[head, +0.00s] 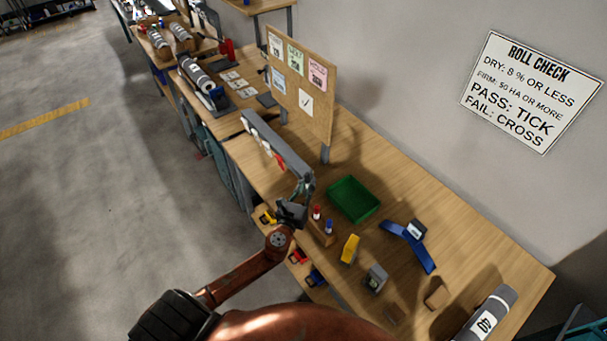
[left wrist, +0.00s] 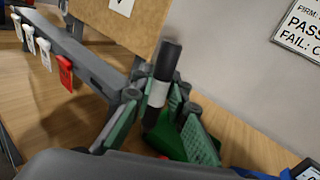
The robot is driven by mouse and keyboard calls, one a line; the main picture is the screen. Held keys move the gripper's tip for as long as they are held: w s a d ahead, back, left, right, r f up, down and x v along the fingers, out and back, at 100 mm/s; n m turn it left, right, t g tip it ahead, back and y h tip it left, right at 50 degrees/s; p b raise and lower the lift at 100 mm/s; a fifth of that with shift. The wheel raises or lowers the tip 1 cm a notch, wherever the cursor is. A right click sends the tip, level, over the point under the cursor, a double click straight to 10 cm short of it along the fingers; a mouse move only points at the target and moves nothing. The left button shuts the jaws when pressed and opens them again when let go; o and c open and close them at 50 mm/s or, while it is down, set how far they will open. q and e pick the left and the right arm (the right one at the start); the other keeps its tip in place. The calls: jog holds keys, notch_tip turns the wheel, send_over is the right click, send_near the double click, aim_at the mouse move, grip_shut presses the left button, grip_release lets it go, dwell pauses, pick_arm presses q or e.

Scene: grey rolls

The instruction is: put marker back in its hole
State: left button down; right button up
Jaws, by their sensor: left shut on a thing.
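My left gripper (left wrist: 155,118) is shut on a black marker (left wrist: 158,95) with a white band, seen between its green-padded fingers in the left wrist view. The marker stands roughly upright, slightly tilted. In the head view my left gripper (head: 302,190) is over the bench just behind a small wooden block (head: 321,236). A red marker (head: 316,212) and a blue marker (head: 329,226) stand in that block. The block's free hole is too small to make out. The held marker is hard to tell in the head view. My right gripper is not in view.
A green tray (head: 353,199) lies right of the gripper. A grey rail (head: 275,148) with hanging tags and a pinboard (head: 300,84) stand behind. A yellow item (head: 350,249), a grey device (head: 376,279) and a blue stand (head: 410,246) are on the bench.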

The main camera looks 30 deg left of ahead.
pick_arm(q)
jog(key=shift+w+a+r+m, duration=0.1)
jog(key=shift+w+a+m, duration=0.2)
jog(key=shift+w+a, duration=0.4)
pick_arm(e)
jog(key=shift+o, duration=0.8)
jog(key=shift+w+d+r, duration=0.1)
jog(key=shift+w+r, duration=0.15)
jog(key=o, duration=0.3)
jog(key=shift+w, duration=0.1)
pick_arm(q)
jog(key=shift+w+a, duration=0.15)
jog(key=shift+a, duration=0.25)
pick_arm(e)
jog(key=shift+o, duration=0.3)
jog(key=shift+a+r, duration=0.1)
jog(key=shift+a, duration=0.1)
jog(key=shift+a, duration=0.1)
pick_arm(q)
notch_tip(320, 180, down, 8)
jog(key=b, duration=0.7)
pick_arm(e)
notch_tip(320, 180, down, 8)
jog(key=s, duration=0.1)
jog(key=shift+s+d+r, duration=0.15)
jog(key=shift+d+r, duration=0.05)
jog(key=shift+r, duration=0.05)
